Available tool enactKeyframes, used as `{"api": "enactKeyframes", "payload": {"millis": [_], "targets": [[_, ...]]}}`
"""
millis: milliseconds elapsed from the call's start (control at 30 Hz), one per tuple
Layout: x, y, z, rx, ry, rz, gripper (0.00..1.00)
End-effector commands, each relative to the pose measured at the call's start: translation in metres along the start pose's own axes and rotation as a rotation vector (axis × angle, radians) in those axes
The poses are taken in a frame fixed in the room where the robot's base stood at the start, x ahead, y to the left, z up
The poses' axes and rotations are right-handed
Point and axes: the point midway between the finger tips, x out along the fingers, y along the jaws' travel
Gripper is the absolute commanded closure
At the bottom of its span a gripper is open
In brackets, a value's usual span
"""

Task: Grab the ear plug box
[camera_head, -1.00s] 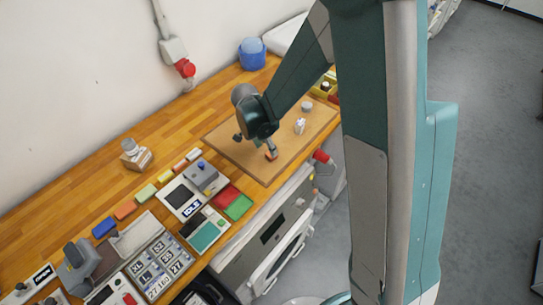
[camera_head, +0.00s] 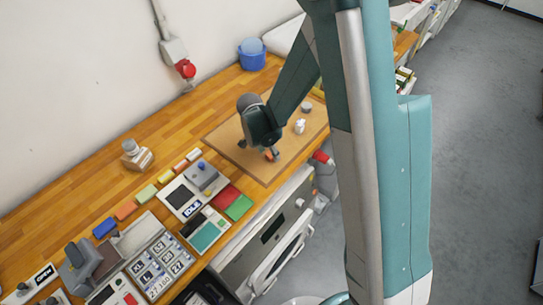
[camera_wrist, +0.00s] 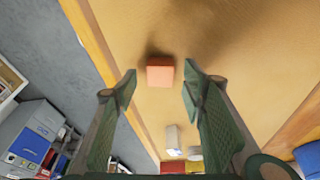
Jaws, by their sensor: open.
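A small orange box (camera_wrist: 160,72), the likely ear plug box though no label is readable, lies on the tan board (camera_wrist: 230,90). In the head view the orange box (camera_head: 267,156) is partly hidden by my gripper (camera_head: 270,153). In the wrist view my gripper (camera_wrist: 160,88) is open, with one finger to the left of the box and one to the right. A gap shows between the box and each finger. The gripper is just above or around the box; the exact height is hard to tell.
A small white item (camera_head: 299,126) and a grey round item (camera_head: 307,107) stand on the board farther back. Red and green pads (camera_head: 238,207) and a device with a screen (camera_head: 183,197) lie left of the board. The bench's front edge is close by.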

Motion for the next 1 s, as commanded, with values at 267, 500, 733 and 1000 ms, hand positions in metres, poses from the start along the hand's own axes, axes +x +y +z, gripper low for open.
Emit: {"api": "enactKeyframes", "payload": {"millis": [267, 500, 733, 1000], "targets": [[0.013, 0.0, 0.0, 0.001, 0.0, 0.0, 0.58], [0.014, 0.0, 0.0, 0.0, 0.0, 0.0, 0.58], [0.014, 0.0, 0.0, 0.0, 0.0, 0.0, 0.58], [0.014, 0.0, 0.0, 0.0, 0.0, 0.0, 0.8]]}}
